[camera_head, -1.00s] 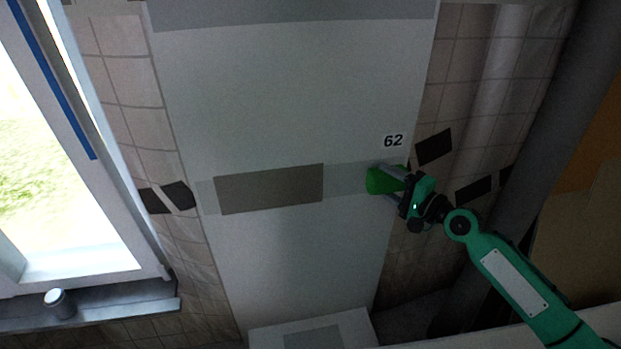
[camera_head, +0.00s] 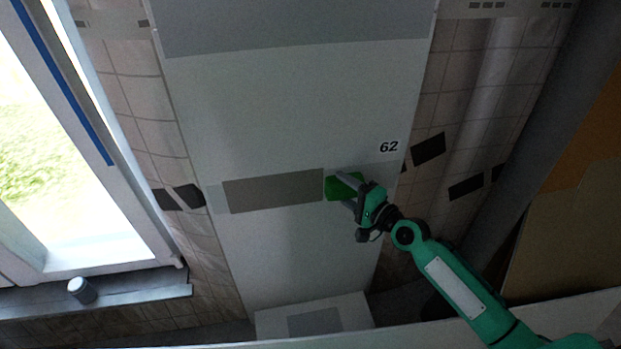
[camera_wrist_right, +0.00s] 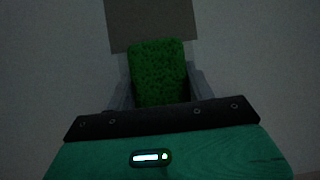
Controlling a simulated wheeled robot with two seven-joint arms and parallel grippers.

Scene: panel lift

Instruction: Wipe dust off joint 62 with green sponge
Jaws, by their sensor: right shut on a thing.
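The green sponge (camera_head: 341,187) is in my right gripper (camera_head: 347,190), between its two fingers. It also shows in the right wrist view (camera_wrist_right: 158,72), with a finger on each side. In the head view it is at the right end of the brownish dust strip (camera_head: 273,191), on the grey joint band across the pale panel. The label 62 (camera_head: 388,147) is above and right of the sponge. In the right wrist view the dust strip (camera_wrist_right: 150,22) is just beyond the sponge. I cannot tell whether the sponge presses on the panel. My left gripper is out of view.
The pale panel (camera_head: 290,100) stands between tiled wall strips with dark patches (camera_head: 428,148). A bright window (camera_head: 60,180) is at the left, with a small can (camera_head: 82,290) on its sill. A grey box (camera_head: 312,318) is at the panel's foot.

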